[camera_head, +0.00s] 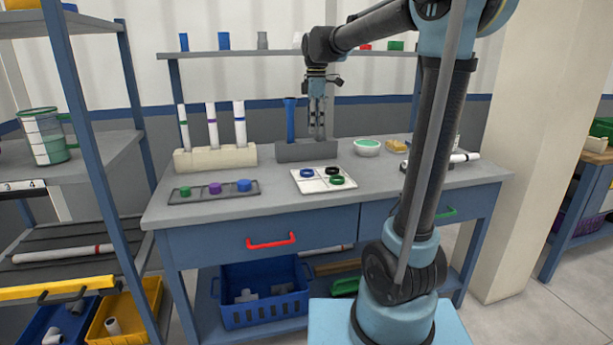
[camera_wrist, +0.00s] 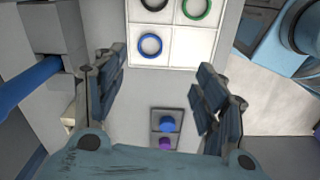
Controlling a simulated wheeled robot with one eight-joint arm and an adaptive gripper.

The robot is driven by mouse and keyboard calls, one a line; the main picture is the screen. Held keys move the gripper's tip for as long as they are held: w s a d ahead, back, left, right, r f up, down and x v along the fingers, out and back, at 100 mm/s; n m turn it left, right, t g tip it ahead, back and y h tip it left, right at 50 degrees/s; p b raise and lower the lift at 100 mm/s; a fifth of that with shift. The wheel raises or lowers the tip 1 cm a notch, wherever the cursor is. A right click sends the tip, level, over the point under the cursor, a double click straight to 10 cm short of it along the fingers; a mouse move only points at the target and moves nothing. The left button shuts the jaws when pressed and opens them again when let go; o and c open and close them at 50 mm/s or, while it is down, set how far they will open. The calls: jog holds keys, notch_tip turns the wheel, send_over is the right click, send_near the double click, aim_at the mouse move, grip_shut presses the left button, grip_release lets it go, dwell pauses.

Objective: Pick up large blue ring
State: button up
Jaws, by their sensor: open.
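A blue ring (camera_head: 307,173) lies flat in the far-left cell of the white divided tray (camera_head: 308,187) on the workbench. In the wrist view the blue ring (camera_wrist: 141,44) sits in a tray cell, ahead of and between the fingers, touching neither. A black ring (camera_head: 332,171) and a green ring (camera_head: 337,180) lie in other cells of the tray. My gripper (camera_head: 317,137) points down, above and behind the tray. In the wrist view my gripper (camera_wrist: 164,65) has its fingers spread wide with nothing between them.
A grey holder (camera_head: 307,153) with an upright blue pipe (camera_head: 290,120) stands behind the tray. A dark rack (camera_head: 172,196) with green, purple and blue pieces lies left. A beige block (camera_head: 215,158) holds upright white tubes. A bowl (camera_head: 367,148) stands right of the holder.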

jog(key=shift+n, duration=0.7)
jog(key=a+f, duration=0.1)
jog(key=f, duration=0.2)
jog(key=w+f, duration=0.1)
jog(key=f, duration=0.3)
jog(key=w+a+f, duration=0.1)
jog(key=f, duration=0.3)
jog(key=shift+w+a+f, duration=0.1)
jog(key=shift+a+f, duration=0.15)
jog(key=shift+a, duration=0.05)
jog(key=shift+s+a+f, duration=0.1)
jog(key=shift+s+f, duration=0.05)
jog(key=shift+f, duration=1.2)
jog(key=shift+s+a+f, duration=0.1)
jog(key=shift+s+f, duration=0.05)
jog(key=shift+f, duration=1.2)
jog(key=c, duration=0.9)
